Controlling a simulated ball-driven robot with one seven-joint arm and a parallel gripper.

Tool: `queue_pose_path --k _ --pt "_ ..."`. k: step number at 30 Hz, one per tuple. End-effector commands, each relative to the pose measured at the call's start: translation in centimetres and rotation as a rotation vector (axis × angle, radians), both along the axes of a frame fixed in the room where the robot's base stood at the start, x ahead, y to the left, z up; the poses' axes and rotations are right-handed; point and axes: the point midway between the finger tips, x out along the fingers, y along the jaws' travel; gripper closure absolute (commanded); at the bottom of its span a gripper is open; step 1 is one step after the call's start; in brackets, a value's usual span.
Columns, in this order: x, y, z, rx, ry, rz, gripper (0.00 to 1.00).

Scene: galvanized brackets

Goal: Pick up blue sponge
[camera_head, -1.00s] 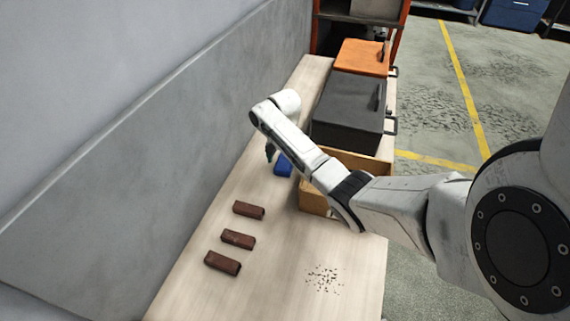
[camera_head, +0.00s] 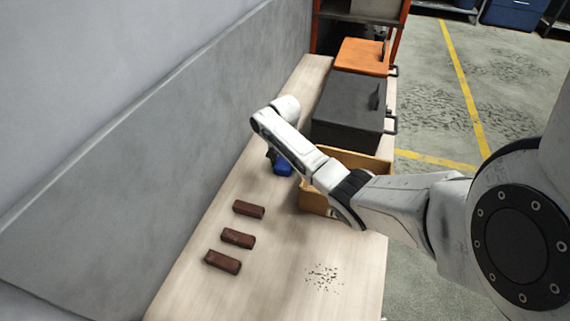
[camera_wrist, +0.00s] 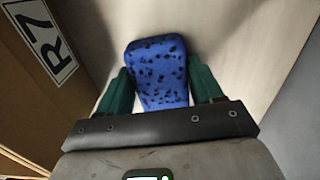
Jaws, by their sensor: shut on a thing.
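The blue sponge (camera_wrist: 158,72) has dark spots and sits between the two green fingers of my gripper (camera_wrist: 160,88) in the wrist view. My gripper is shut on it, with one finger against each side. In the head view a small part of the sponge (camera_head: 283,168) shows beside my arm, above or on the pale table (camera_head: 290,240); I cannot tell whether it touches the table. My arm hides most of the gripper there.
An open cardboard box (camera_head: 313,201) stands right of the sponge, partly behind my arm; its marked side (camera_wrist: 45,40) shows in the wrist view. Several brown blocks (camera_head: 238,238) lie at the front left. Dark crumbs (camera_head: 324,278) lie front right. A black case (camera_head: 348,100) stands behind.

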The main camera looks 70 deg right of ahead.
Motion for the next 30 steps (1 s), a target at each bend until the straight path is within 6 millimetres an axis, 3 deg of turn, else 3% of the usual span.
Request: queue_pose_path --k 11,24,30 --pt "0.1 0.0 1.0 -0.001 -0.002 0.0 0.64" --pt "0.1 0.0 8.6 -0.002 -0.003 0.001 0.64" --pt "0.0 0.0 10.0 0.0 0.0 0.0 0.64"
